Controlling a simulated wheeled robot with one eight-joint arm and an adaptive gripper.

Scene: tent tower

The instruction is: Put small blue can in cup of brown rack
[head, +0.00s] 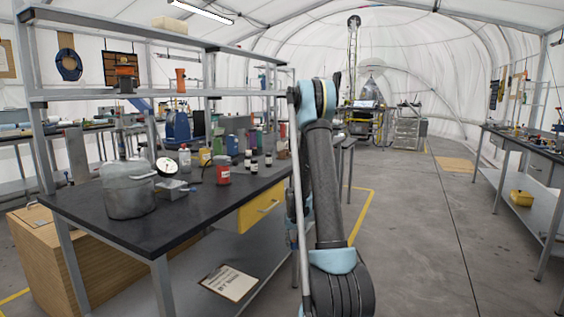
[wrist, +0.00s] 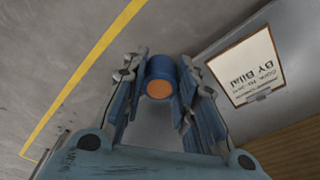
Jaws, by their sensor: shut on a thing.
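In the wrist view, my gripper (wrist: 158,86) is shut on a small blue can (wrist: 161,67) with an orange-brown round end facing the camera. The can sits between the two fingers, clear of any surface, with the grey floor behind it. In the head view, my arm stands upright in the middle, and the gripper and the blue can cannot be made out there. I cannot pick out a brown rack or its cup for certain in either view.
A dark-topped workbench (head: 150,226) at left holds a large metal pot (head: 128,190), a red can (head: 223,175), a dial gauge and several bottles. The floor (head: 430,240) at right is clear.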

